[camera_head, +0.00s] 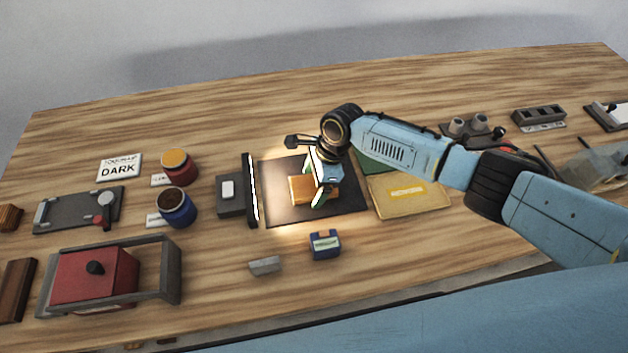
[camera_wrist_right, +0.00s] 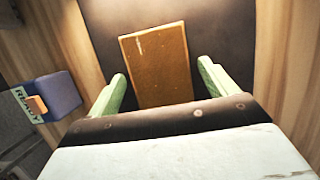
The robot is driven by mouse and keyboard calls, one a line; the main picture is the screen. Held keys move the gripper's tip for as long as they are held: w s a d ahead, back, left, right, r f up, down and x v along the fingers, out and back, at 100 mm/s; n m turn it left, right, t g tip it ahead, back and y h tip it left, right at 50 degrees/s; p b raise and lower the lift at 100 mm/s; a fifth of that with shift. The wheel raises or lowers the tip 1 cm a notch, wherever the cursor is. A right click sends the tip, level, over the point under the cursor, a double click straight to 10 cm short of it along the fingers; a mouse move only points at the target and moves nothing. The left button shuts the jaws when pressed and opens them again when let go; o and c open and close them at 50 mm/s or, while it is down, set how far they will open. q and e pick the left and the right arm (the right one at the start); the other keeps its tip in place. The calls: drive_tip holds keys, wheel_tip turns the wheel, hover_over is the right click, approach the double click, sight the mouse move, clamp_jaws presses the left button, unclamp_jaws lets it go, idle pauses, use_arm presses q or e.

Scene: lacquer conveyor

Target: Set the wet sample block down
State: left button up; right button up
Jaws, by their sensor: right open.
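The sample block (camera_head: 300,190) is orange-brown and lies on a dark mat (camera_head: 285,215) in the middle of the table, under a bright light. In the right wrist view the block (camera_wrist_right: 157,62) lies flat on the dark mat (camera_wrist_right: 215,35), with small pale specks on its face. My right gripper (camera_head: 318,196) is over the right part of the block. In the wrist view its green fingers (camera_wrist_right: 162,85) stand apart on both sides of the block's near end, with a gap on each side. My left gripper is not in view.
A light bar (camera_head: 250,190) stands at the mat's left edge. A blue holder (camera_head: 325,245) and a small grey block (camera_head: 265,265) lie in front. Red (camera_head: 175,167) and blue (camera_head: 177,206) pots stand left. A yellow tray (camera_head: 408,205) lies right. The table's back is clear.

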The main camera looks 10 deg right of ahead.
drive_tip(key=p+v, duration=0.1)
drive_tip(key=v, duration=1.1)
drive_tip(key=shift+p, duration=0.35)
drive_tip(key=shift+a+r, duration=0.1)
